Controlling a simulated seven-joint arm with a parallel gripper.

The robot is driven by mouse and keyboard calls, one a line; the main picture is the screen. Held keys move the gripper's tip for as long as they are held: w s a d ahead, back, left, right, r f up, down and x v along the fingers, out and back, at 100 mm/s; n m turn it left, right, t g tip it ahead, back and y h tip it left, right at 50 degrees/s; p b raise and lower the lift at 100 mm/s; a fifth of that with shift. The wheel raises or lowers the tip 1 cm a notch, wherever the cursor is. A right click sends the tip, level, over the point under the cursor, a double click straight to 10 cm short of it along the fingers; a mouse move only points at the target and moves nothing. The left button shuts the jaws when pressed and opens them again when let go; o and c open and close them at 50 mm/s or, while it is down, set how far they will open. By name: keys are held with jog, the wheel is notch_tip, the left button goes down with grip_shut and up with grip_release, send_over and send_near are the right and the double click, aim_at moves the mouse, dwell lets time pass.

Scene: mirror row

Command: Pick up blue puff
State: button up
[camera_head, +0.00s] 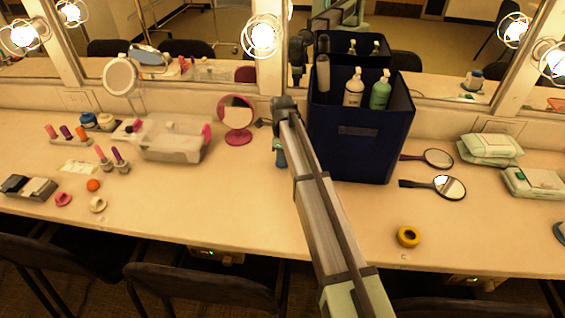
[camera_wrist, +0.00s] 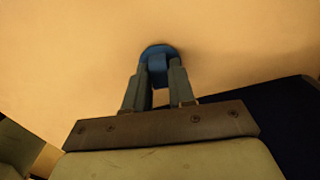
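The blue puff (camera_wrist: 157,49) shows in the wrist view as a round blue disc with a raised blue part facing my gripper. My gripper (camera_wrist: 159,70) has its two fingers on either side of that raised part, with no clear gap at the tips, so it looks shut on it. A narrow gap shows between the fingers farther back. In the head view my gripper (camera_head: 280,156) points down at the counter, just left of the dark blue bin. I cannot make out the puff there. Whether it touches the counter is unclear.
The dark blue bin (camera_head: 350,160) with bottles stands close on the right. A pink round mirror (camera_head: 236,122) and a clear case (camera_head: 172,140) stand to the left. Hand mirrors (camera_head: 440,186) and a yellow ring (camera_head: 408,237) lie to the right. The front counter is mostly clear.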

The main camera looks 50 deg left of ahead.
grip_shut()
